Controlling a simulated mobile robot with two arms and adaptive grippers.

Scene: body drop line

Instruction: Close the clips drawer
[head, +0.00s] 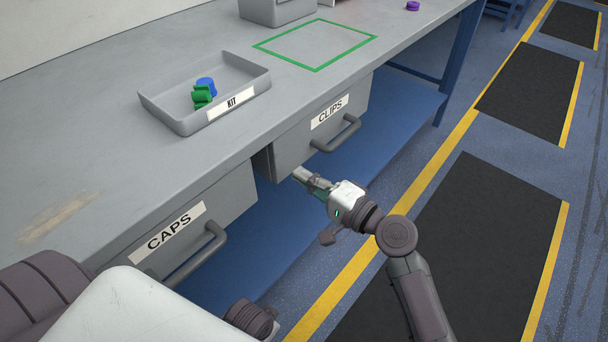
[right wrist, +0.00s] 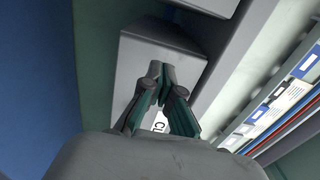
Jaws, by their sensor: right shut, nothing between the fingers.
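The clips drawer (head: 318,124) is under the bench, with a white CLIPS label and a grey bar handle (head: 336,136) on its front. A strip of its left side shows, but how far it stands out is hard to tell. My right gripper (head: 302,175) is shut and empty at the lower left part of the drawer front, left of and below the handle. In the right wrist view, the shut fingertips (right wrist: 161,68) lie over the grey drawer (right wrist: 190,66), with part of the label between the fingers. Contact cannot be told. My left gripper is out of view.
The caps drawer (head: 192,222) with its handle (head: 203,253) is to the left. On the bench stand a kit tray (head: 253,86) holding blue and green parts, and a grey bin (head: 277,10) beyond a green outlined square (head: 316,44). The floor to the right is clear.

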